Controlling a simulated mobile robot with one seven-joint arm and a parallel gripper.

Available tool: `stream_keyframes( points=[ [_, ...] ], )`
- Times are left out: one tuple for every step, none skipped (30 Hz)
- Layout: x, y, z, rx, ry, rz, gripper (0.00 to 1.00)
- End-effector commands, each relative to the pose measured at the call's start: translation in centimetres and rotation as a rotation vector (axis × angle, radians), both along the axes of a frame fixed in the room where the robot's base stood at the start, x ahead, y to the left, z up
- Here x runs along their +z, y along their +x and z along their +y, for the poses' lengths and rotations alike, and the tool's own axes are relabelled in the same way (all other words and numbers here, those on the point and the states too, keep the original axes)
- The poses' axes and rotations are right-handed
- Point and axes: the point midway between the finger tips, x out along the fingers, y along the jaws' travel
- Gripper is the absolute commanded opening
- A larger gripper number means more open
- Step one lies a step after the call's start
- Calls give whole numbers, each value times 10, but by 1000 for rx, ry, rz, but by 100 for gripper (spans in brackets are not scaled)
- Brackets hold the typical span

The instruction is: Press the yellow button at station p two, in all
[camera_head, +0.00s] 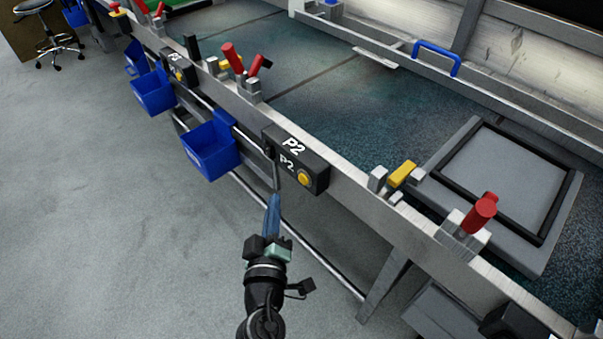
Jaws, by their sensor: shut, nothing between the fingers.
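The yellow button (304,178) is a round knob on the front of a black box (318,169) marked P2, fixed to the front edge of the long workbench. My gripper (275,198) is shut and empty, with its long blue fingers pointing up toward the box. In the picture its tip is just below and left of the button, and a gap shows between them. How far it is from the box in depth I cannot tell.
Blue bins (210,150) hang on the bench front left of the box. A yellow block clamp (402,174) and a red-handled clamp (480,213) stand on the bench edge to the right. A grey framed plate (459,178) lies on the bench. The grey floor (110,240) at left is clear.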

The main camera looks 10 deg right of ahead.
Motion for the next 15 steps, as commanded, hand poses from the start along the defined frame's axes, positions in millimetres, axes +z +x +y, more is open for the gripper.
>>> stream_keyframes(
  points=[
    [3,5,-7,-3,-2,0,0],
    [3,8,-11,-3,-1,0,0],
    [3,10,-15,-3,-1,1,0],
    [2,12,-17,-2,0,1,0],
    [2,15,-20,-1,0,0,0],
    [1,17,-23,-1,-1,0,0],
    [1,19,-26,-2,-1,1,0],
    [1,20,-27,-1,-1,1,0],
    [1,22,-29,0,-1,0,0],
    [1,23,-31,0,0,0,0],
    [0,23,-32,0,0,0,0],
    [0,24,-33,0,1,0,0],
    [0,25,-34,0,1,0,0],
    [0,25,-34,0,0,0,0],
    [0,25,-35,0,0,0,0]
  ],
)
